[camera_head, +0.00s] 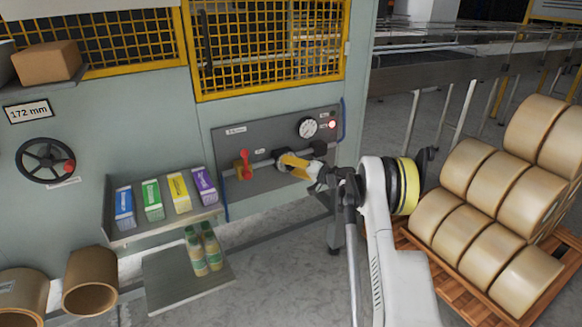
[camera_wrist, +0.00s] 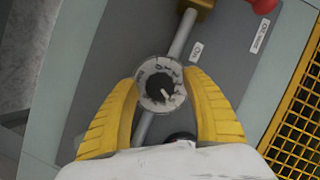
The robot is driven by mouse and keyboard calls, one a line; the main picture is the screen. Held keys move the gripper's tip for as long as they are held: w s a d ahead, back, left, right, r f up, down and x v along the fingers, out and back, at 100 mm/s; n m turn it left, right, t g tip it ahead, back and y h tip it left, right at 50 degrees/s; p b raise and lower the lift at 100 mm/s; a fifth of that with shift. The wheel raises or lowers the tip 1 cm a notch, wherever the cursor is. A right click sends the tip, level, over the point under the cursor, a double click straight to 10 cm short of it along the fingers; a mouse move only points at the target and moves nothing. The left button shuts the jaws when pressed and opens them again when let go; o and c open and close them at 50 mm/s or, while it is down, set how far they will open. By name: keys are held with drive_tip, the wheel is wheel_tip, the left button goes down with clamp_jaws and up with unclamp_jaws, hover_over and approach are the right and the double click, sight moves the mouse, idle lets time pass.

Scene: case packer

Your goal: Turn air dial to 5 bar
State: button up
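The air dial (camera_wrist: 161,85) shows in the wrist view as a round pale disc with printed marks, a dark centre and a light pointer mark aimed to the lower right. Its numbers are too small to read. The yellow fingers of my gripper (camera_wrist: 162,80) stand apart, one on each side of the dial, their tips at its rim; whether they press on it I cannot tell. In the head view my gripper (camera_head: 284,160) is at the grey control panel (camera_head: 222,143) and hides the dial. A round white gauge (camera_head: 307,127) sits above it, its reading unclear.
A red-handled valve (camera_head: 245,166) is left of my gripper on the panel's pipe. A red lamp (camera_head: 332,125) glows at upper right. A shelf of coloured boxes (camera_head: 178,190) lies left, with bottles (camera_head: 203,250) below. Tan rolls (camera_head: 490,215) on a pallet stand right.

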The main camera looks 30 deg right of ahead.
drive_tip(key=v, duration=1.2)
idle(0.4)
